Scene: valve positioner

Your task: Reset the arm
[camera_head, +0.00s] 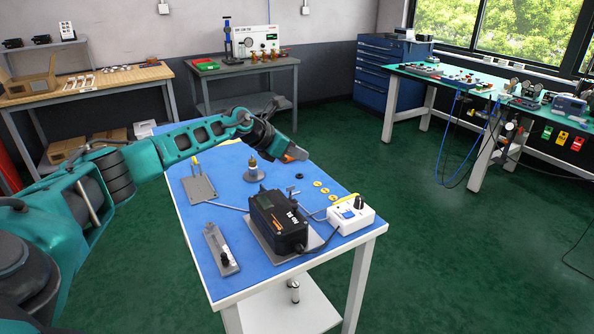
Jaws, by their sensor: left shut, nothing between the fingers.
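My left arm reaches in from the left, teal and black, stretched out over the far part of the blue-topped table (213,228). My left gripper (297,153) is at the end of it, above the table's far right edge, shut and empty. It touches nothing that I can see. A black valve positioner box (278,220) sits on a grey plate near the table's front. A small metal valve part (254,172) stands upright below and left of the gripper. My right gripper is out of view.
A white box with a black knob (351,216) sits at the table's right. A grey bracket plate (199,188) and a metal gauge-like piece (220,250) lie at the left. Side benches (440,78) stand apart; green floor between is clear.

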